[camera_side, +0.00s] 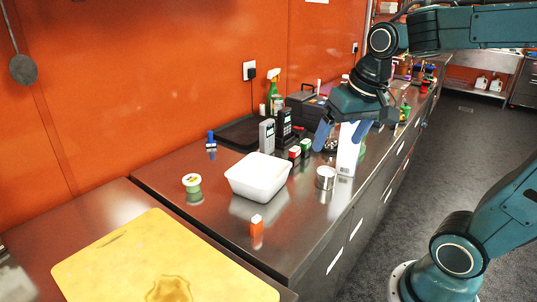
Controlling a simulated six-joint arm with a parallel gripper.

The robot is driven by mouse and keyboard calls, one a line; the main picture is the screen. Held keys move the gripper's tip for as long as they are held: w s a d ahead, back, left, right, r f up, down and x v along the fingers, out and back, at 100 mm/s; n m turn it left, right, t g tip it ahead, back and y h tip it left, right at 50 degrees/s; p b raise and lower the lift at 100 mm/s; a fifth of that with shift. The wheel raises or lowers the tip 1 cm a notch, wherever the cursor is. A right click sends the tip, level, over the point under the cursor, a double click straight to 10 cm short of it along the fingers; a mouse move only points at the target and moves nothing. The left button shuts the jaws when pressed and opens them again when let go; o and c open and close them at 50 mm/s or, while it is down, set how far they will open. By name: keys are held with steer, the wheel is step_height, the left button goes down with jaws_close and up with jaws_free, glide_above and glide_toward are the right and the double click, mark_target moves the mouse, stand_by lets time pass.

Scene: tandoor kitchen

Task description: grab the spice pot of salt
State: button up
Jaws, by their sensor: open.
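My gripper (343,133) points down over the right part of the steel counter, with its two blue fingers spread. A tall white carton (347,155) stands below and partly behind the fingers; I cannot tell whether they touch it. No label reading salt is legible. Small containers that might be the spice pot are an orange one with a white top (257,226) at the front, a red and white one (294,153) and a green and white one (306,146) left of my gripper. A round green tub with a pale lid (192,184) stands further left.
A white bin (259,177) stands mid-counter, with a metal tin (325,178) to its right. A dark tray (240,133), handheld devices (284,124) and a green spray bottle (273,97) are behind. A yellow board (140,262) lies front left. Counter around the orange container is clear.

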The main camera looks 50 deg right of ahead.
steer(key=w+d+f+m+g, duration=0.25)
steer(key=w+d+m, duration=0.25)
steer(key=w+d, duration=0.35)
steer(key=m+g, duration=0.1)
steer(key=m, duration=0.5)
glide_above(327, 171)
step_height(327, 171, down, 8)
steer(key=shift+y, duration=0.4)
steer(key=shift+a+f, duration=0.15)
steer(key=shift+f, duration=4.3)
steer(key=shift+f, duration=0.1)
steer(key=shift+f, duration=2.5)
steer(key=c, duration=1.1)
